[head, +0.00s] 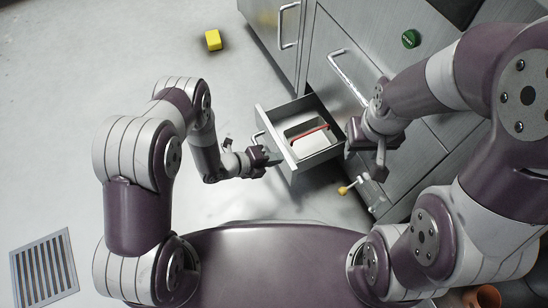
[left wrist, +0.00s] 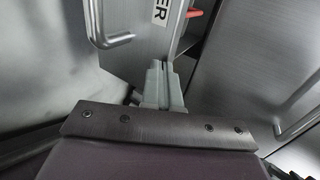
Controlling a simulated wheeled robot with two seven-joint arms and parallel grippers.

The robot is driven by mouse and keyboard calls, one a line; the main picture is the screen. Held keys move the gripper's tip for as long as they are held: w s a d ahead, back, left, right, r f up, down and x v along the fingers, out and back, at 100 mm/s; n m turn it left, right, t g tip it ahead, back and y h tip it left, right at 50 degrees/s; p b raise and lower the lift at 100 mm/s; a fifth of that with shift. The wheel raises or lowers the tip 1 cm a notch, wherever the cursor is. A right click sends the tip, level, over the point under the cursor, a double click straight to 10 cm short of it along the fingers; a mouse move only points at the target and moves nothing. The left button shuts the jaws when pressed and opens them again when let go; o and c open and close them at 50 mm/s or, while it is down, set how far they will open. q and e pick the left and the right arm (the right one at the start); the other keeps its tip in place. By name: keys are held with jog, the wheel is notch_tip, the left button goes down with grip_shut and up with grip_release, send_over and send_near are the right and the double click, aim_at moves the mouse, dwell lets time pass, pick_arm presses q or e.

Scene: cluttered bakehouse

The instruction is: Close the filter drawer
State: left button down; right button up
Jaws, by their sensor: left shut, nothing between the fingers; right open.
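The filter drawer (head: 277,137) stands pulled out of the steel cabinet. Inside it sits a pale tray with a red bar (head: 308,132) across it. My left gripper (head: 274,158) is shut and empty, at the outer face of the drawer front, beside the drawer's handle (head: 259,138). In the left wrist view the shut fingers (left wrist: 164,84) are up against or very near the drawer front (left wrist: 140,55), with the label ending "ER" above; contact is unclear. The handle shows at upper left (left wrist: 107,30). My right gripper (head: 368,158) is open, right of the drawer by the cabinet face.
A yellow block (head: 213,40) lies on the floor. A green round button (head: 410,38) is on the cabinet top. A yellow-knobbed lever (head: 347,189) juts out below my right gripper. A floor grate (head: 44,266) is at lower left. The floor left of the drawer is clear.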

pick_arm(q)
jog(key=w+d+b, duration=0.1)
jog(key=w+d, duration=0.2)
jog(key=d, duration=0.4)
jog(key=w+d+b, duration=0.2)
jog(key=w+d, duration=0.2)
jog(key=d, duration=0.4)
jog(key=shift+w, duration=0.2)
jog(key=shift+b, duration=0.3)
